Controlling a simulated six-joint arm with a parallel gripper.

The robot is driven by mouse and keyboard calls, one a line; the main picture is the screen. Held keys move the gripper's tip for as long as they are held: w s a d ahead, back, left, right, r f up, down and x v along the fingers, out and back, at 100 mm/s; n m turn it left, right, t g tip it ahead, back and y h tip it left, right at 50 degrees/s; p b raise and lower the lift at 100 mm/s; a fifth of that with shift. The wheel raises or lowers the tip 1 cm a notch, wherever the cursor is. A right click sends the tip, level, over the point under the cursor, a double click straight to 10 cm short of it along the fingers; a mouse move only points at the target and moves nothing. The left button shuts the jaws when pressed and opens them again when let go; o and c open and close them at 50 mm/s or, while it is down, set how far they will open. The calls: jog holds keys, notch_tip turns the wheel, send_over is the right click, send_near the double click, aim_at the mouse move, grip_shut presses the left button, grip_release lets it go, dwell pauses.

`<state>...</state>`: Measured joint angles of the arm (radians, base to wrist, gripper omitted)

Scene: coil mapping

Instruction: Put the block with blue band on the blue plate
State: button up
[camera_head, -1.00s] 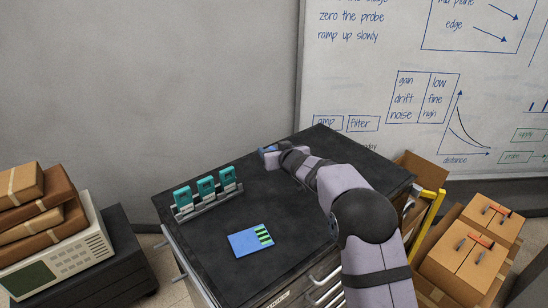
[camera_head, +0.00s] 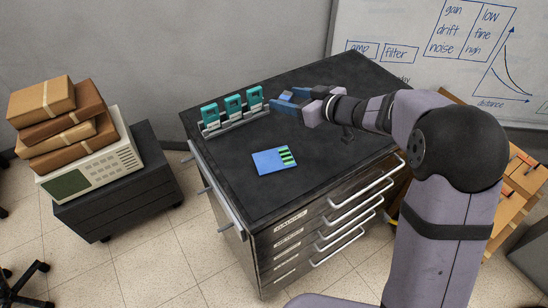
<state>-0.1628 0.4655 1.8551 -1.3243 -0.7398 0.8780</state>
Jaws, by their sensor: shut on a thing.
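The blue plate (camera_head: 265,161) lies flat on the dark top of the cabinet. Its right side carries green and black stripes. My gripper (camera_head: 287,101) is behind the plate and to the right of the teal pieces. It is shut on a small block with blue on it (camera_head: 286,97), which I take as the block with blue band. The fingers hide much of the block. I cannot tell how high it is above the cabinet top.
Several teal pieces (camera_head: 232,105) stand upright in a grey rack (camera_head: 236,123), left of my gripper. The drawer cabinet top (camera_head: 330,135) is bare around the plate. Brown parcels (camera_head: 62,115) on an instrument (camera_head: 95,170) stand on a low cabinet at left.

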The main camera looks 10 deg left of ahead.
aim_at(280, 163)
jog(key=s+n+g+y, duration=0.2)
jog(key=s+n+g, duration=0.1)
jog(key=s, duration=0.8)
jog(key=shift+w+a+f+p, duration=0.15)
jog(key=shift+f+p, duration=0.1)
jog(key=shift+f, duration=2.35)
jog(key=shift+w+a+f+p, duration=0.1)
jog(key=shift+f+p, duration=0.1)
jog(key=shift+f, duration=2.35)
jog(key=shift+f, duration=0.15)
jog(key=o, duration=1.1)
jog(key=shift+d+r, duration=0.15)
jog(key=shift+r, duration=0.05)
jog(key=b+v, duration=0.2)
jog(key=v, duration=1)
jog(key=shift+s+a+r, duration=0.15)
jog(key=shift+a, duration=0.05)
jog(key=shift+h, duration=0.3)
